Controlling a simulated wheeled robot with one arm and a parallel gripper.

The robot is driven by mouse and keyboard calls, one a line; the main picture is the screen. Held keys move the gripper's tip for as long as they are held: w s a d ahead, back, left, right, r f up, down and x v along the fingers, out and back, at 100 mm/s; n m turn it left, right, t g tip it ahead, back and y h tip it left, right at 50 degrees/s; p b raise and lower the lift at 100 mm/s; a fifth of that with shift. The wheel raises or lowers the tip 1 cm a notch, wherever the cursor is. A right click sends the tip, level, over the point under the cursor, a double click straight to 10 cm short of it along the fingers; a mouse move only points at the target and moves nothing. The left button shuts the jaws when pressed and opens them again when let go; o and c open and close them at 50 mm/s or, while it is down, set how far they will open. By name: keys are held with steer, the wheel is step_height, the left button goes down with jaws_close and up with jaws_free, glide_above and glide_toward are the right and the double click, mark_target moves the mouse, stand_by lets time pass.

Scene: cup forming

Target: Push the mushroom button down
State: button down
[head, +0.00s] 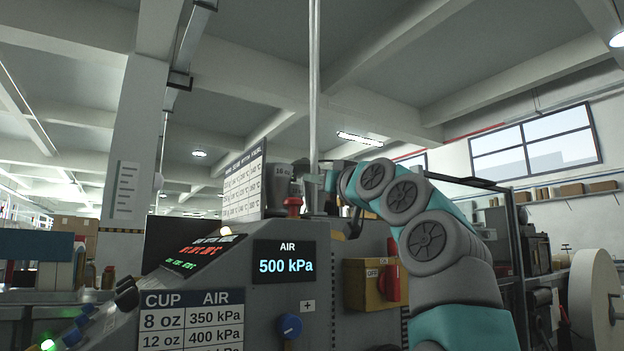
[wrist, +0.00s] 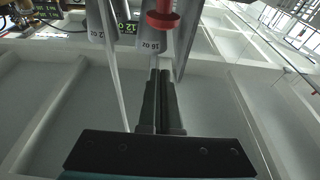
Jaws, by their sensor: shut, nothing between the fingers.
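The red mushroom button (head: 293,204) stands on top of the grey machine, just left of my gripper in the head view. In the wrist view the button (wrist: 163,20) is at the top, beyond my fingertips, with a gap between them in the picture. My gripper (head: 320,182) is small in the head view, a little above and right of the button. In the wrist view my gripper (wrist: 160,72) has its dark fingers together, with nothing between them. Whether the button is pressed cannot be told.
A display (head: 284,264) reads AIR 500 kPa. A blue knob (head: 290,326) and a yellow box (head: 370,284) with a red handle are on the machine. Behind the button are a white table board (head: 245,186) and a grey labelled container (head: 281,180). A pole rises beside my gripper.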

step_height(320, 180, up, 2)
steer(key=r+p, duration=0.1)
steer(key=p, duration=0.5)
glide_above(293, 207)
steer(key=shift+s+d+f, duration=0.25)
steer(key=shift+d, duration=0.15)
step_height(293, 207, down, 4)
steer(key=b, duration=0.4)
steer(key=shift+f, duration=0.2)
